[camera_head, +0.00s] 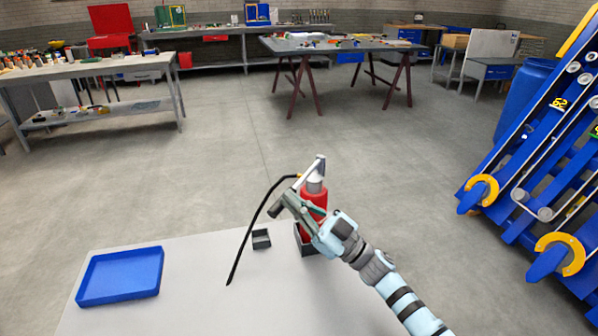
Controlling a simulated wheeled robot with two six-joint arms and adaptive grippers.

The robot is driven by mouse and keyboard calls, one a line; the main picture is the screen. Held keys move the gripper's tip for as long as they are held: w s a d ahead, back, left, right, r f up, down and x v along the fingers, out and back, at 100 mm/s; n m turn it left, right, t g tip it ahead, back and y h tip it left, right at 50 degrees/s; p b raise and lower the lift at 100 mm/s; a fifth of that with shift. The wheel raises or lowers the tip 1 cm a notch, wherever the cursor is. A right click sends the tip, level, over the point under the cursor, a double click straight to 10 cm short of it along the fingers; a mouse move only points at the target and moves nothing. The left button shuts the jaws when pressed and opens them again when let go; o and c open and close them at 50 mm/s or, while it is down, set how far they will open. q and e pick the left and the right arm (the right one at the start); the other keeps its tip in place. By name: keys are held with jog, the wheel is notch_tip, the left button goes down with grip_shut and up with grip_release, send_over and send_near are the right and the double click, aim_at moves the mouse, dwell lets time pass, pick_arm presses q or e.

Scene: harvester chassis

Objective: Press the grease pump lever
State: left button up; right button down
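The grease pump has a red body (311,200) with a silver top, and it stands upright in a dark square holder (305,246) on the light table. A silver bar that looks like its lever (309,176) slants up beside the top. A black hose (254,222) curves from the top down to the left. My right gripper (318,219) is in front of the red body and hides part of it. A grey bar (290,203) reaches up-left from the gripper. Whether the fingers are closed on anything is unclear. My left gripper is out of view.
A blue tray (121,293) lies at the table's left. A small dark box (261,239) stands beside the pump holder. Blue harvester machinery (545,150) is at the right. Workbenches stand at the back, with open floor between.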

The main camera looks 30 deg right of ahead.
jog(key=shift+f+n, duration=0.25)
jog(key=shift+n, duration=0.05)
notch_tip(320, 180, up, 5)
jog(key=p, duration=0.6)
jog(key=a+b+v, duration=0.1)
jog(key=b+v, duration=0.2)
jog(key=v, duration=0.8)
jog(key=shift+s+f, duration=0.25)
dwell(0.9)
notch_tip(320, 180, up, 9)
jog(key=d+m+t+h+p, duration=0.1)
jog(key=m+t+h+p, duration=0.2)
jog(key=m+h+p, duration=0.4)
jog(key=shift+w+m+h+p, duration=0.3)
jog(key=shift+w+m+p, duration=0.15)
jog(key=shift+m+p, duration=1.6)
